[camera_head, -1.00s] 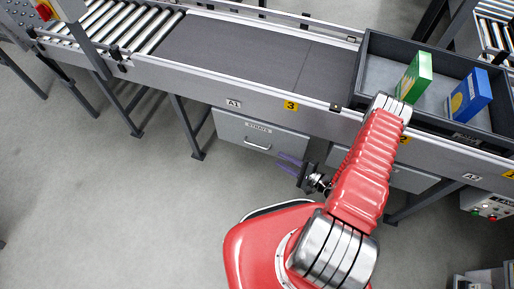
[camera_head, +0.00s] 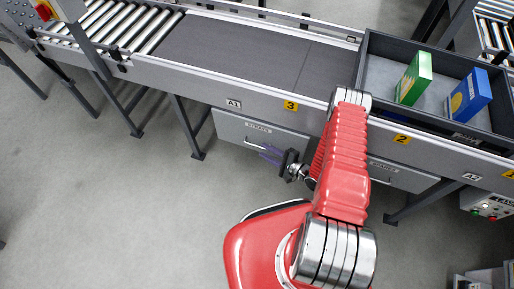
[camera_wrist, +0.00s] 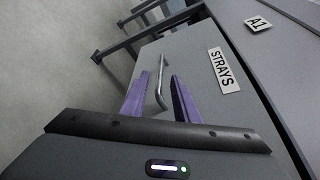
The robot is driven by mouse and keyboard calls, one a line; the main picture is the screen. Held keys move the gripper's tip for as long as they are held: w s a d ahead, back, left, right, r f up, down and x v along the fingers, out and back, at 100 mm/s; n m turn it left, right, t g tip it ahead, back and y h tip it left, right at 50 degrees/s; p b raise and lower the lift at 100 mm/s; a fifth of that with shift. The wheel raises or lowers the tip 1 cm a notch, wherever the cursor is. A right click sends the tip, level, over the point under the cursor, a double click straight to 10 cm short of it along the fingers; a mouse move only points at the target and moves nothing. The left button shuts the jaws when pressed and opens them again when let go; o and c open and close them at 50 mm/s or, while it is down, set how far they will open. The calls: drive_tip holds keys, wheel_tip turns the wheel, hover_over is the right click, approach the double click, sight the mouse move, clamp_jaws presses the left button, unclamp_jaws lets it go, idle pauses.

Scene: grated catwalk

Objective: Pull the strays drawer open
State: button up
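The strays drawer (camera_head: 238,131) is a grey front under the conveyor, with a "STRAYS" label and a bar handle; it looks shut. In the wrist view the drawer front (camera_wrist: 190,52) carries the label (camera_wrist: 224,70) and the metal handle (camera_wrist: 161,84). My gripper (camera_head: 268,152) has purple fingers and is at the handle in the head view. In the wrist view my gripper (camera_wrist: 158,90) is open, with one finger on each side of the handle's near part. No clear contact between fingers and handle shows.
A second drawer (camera_head: 408,176) sits to the right, partly behind my arm. A dark tray (camera_head: 368,72) on the conveyor holds a green box (camera_head: 413,78) and a blue box (camera_head: 468,95). A conveyor leg (camera_head: 187,127) stands left of the strays drawer. The floor (camera_head: 130,210) in front is clear.

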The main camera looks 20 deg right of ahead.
sight(259, 147)
drive_tip(key=shift+x, duration=2.4)
drive_tip(key=shift+c, duration=0.5)
clamp_jaws()
